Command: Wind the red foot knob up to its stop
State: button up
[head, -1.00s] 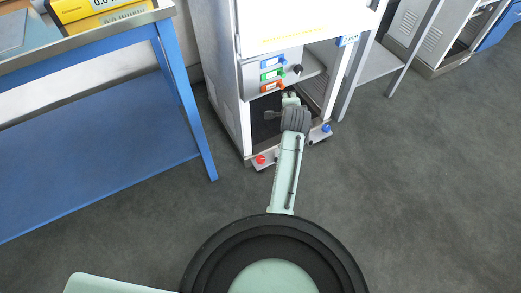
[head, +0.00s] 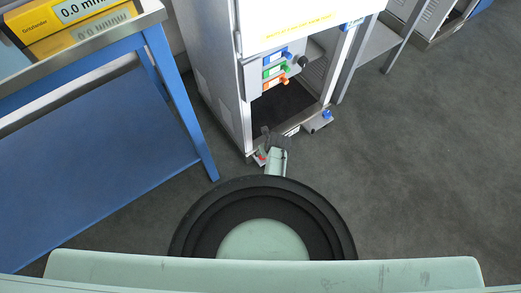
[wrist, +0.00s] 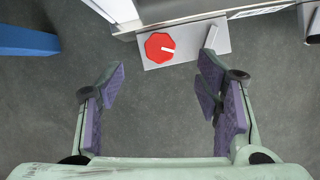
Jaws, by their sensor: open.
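The red foot knob (wrist: 159,47) sits on a grey foot plate (wrist: 189,43) at the base of the dispenser frame. It is an octagonal knob with a white pointer mark that points right in the wrist view. In the head view the red knob (head: 260,156) is a small patch at the cabinet's near left corner, partly beside my arm. My gripper (wrist: 160,85) is open and empty, its purple pads spread wide to either side. The knob lies beyond the fingertips, between their lines and apart from both.
The white cabinet (head: 206,62) has an open lower bay with blue, green and orange labelled controls. A blue foot knob (head: 327,114) is at its right corner. A blue bench (head: 110,150) stands left; its leg (wrist: 28,41) shows in the wrist view. Grey floor lies open to the right.

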jog(key=b+x, duration=0.3)
jog(key=x, duration=0.6)
jog(key=shift+f, duration=0.3)
jog(key=shift+c, duration=0.6)
jog(key=c, duration=1)
